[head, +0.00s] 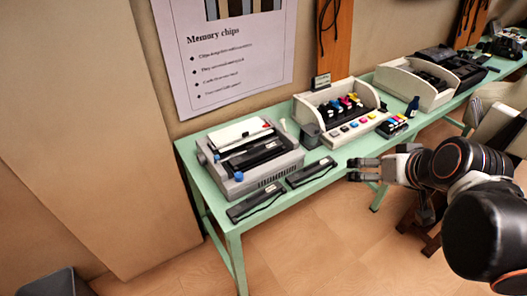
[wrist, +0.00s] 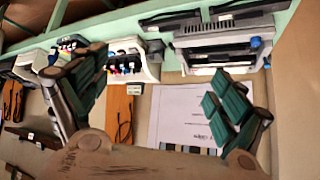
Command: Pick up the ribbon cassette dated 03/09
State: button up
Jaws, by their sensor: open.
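Two long black ribbon cassettes lie on the green table's front edge before a grey printer. The left one (head: 255,203) is nearer the table's left corner; the right one (head: 311,171) lies beside it. I cannot read a date on either. In the upside-down wrist view, cassettes show at the top, one near the middle (wrist: 170,18) and one farther right (wrist: 240,8). A dark ribbon unit also sits inside the printer (head: 288,166). My gripper (head: 352,170) is open and empty, to the right of the right cassette and apart from it; its spread fingers show in the wrist view (wrist: 158,78).
The green table (head: 325,185) runs along the wall.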

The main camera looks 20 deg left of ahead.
jog(key=w+a+f+n+y, duration=0.2)
jog(key=w+a, duration=0.5)
jog(key=n+y+p, duration=0.1)
jog(key=n+y, duration=0.4)
send_near(257, 148)
jog(key=shift+w+a+f+t+b, duration=0.2)
jog(key=shift+w+a+f, duration=0.15)
jog(key=shift+f, duration=0.1)
jog(key=shift+w+a+f+t+b, duration=0.15)
jog(key=shift+w+a+f+t, duration=0.05)
jog(key=shift+w+f, duration=0.2)
jog(key=shift+s+a+b+x, duration=0.15)
jog(key=shift+b+x, duration=0.15)
jog(key=shift+x, duration=0.85)
jog(key=shift+s+a+b+x, duration=0.15)
jog(key=shift+b+x, duration=0.15)
jog(key=shift+x, duration=0.85)
jog(key=shift+w+a+f, duration=0.1)
jog(key=shift+w+a, duration=0.25)
jog(key=shift+w, duration=0.1)
jog(key=c, duration=1.2)
